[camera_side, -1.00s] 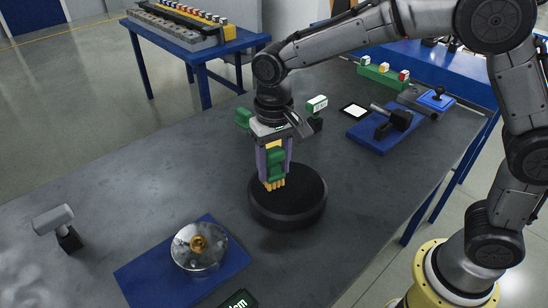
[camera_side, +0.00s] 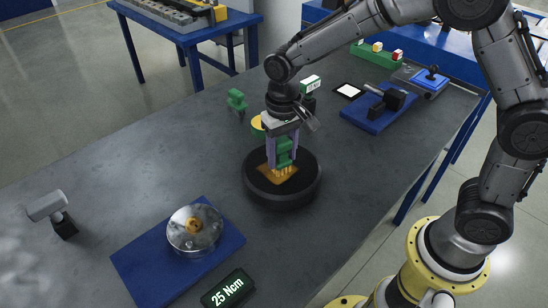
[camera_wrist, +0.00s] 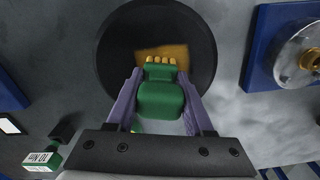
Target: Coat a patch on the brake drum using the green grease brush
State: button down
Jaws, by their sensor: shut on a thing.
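The brake drum (camera_side: 262,190) is a black round disc on the grey table, near the middle of the side view. It also fills the upper middle of the wrist view (camera_wrist: 118,58). My gripper (camera_side: 281,160) is shut on the green grease brush (camera_side: 283,152), between its purple fingers. The brush (camera_wrist: 160,95) has yellow-orange bristles pointing at the drum's top. An orange-brown grease patch (camera_side: 270,174) lies on the drum's top at the bristles, and it shows in the wrist view (camera_wrist: 178,52). The bristle tips look at or very near the surface.
A green stand (camera_side: 237,102) and yellow round thing (camera_side: 257,123) are behind the drum. A blue fixture (camera_side: 376,107) is at back right.

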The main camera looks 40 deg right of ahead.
jog(key=shift+d, duration=3.1)
jog(key=shift+w, duration=0.3)
jog(key=shift+w+a, duration=0.15)
jog(key=shift+a, duration=5)
jog(key=shift+w+a, duration=0.1)
jog(key=shift+a, duration=0.15)
jog(key=shift+w+d, duration=0.2)
jog(key=shift+d, duration=0.3)
jog(key=shift+w+d, duration=0.15)
jog(key=shift+d, duration=4.85)
notch_tip(320, 180, up, 8)
jog(key=shift+a, duration=0.1)
